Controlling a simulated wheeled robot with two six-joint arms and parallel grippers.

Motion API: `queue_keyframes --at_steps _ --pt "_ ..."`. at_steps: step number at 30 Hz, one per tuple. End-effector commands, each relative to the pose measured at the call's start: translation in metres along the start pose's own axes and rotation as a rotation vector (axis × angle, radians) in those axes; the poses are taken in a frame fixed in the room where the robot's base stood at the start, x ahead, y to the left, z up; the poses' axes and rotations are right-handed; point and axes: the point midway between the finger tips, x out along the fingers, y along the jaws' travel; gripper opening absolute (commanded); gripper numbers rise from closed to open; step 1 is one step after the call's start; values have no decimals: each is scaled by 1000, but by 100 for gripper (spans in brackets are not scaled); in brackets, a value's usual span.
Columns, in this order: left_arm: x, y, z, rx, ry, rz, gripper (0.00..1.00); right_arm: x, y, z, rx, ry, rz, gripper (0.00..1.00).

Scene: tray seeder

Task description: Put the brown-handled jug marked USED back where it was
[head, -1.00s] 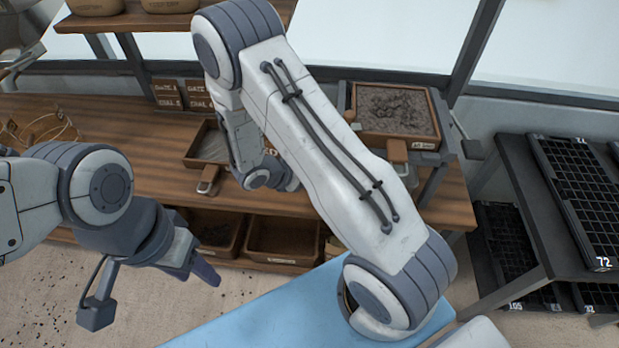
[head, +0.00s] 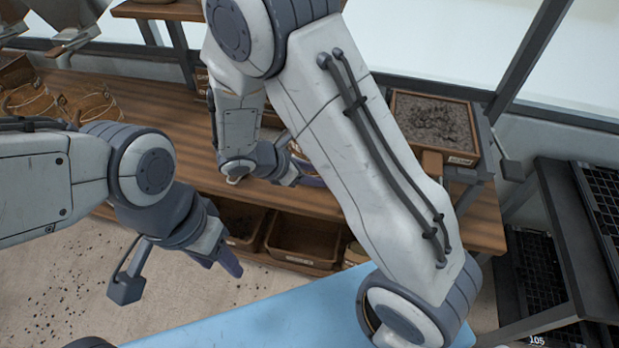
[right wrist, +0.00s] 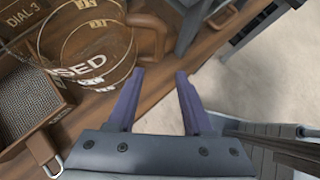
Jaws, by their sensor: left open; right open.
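The jug marked USED (right wrist: 88,50) stands on the wooden bench in the right wrist view. It is clear-walled with brown bands, and its brown handle (right wrist: 152,34) points right. In the head view only a sliver of what looks like this jug (head: 297,148) shows behind my right arm. My right gripper (right wrist: 161,78) is open and empty, its fingertips close below the handle and not around it. In the head view the right gripper (head: 308,179) is partly hidden by its arm. My left gripper (head: 228,262) is open and empty, low in front of the bench.
A mesh-bottomed wooden sieve (right wrist: 30,95) lies left of the jug. A soil box (head: 435,125) stands at the bench's right end. Open bins (head: 303,240) sit under the bench. Other jugs (head: 30,100) stand at the bench's left. A dark rack (head: 560,230) is at far right.

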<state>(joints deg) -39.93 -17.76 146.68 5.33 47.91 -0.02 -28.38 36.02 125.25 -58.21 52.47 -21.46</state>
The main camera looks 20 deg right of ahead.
Motion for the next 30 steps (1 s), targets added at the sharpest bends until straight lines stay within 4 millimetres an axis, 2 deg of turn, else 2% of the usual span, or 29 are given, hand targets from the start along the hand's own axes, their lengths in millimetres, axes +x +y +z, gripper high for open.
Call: queue_keyframes --at_steps 5,8,12,18,24,30 --pt "0 0 0 0 0 0 50 -35 -20 5 163 82 -28 51" --pt "0 0 0 0 0 0 50 -70 -48 6 358 195 -76 51" --pt "0 0 0 0 0 0 50 -122 -95 -2 649 398 -186 51" --pt "0 0 0 0 0 0 50 -178 -147 -18 934 651 -370 51" --pt "0 0 0 0 0 0 50 -202 -169 -25 1042 766 -477 51" --pt "0 0 0 0 0 0 50 -204 -171 -26 1052 773 -489 51"
